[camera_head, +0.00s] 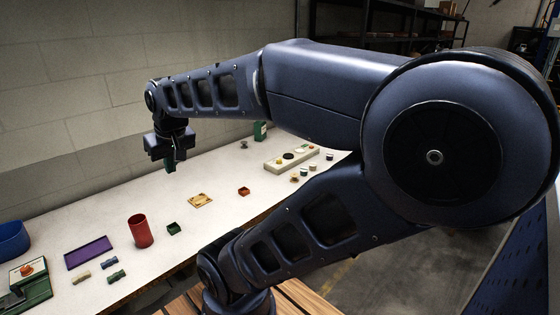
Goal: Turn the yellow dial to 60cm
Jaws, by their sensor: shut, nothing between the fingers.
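A long pale panel (271,166) lies toward the back right of the white table. It carries a black round part (288,156) and small yellow and red parts. I cannot tell which yellow part is the dial, and its markings and setting are too small to read. My gripper (171,168) hangs pointing down, well to the left of the panel and above the table. It is shut and empty, apart from everything.
Several small knob-like pieces stand just in front of the panel. A red cup (140,231), a purple tray (89,253), a dark green box (174,229), a tan board (200,201) and a small red box (244,191) stand around the table. Bare table lies between them.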

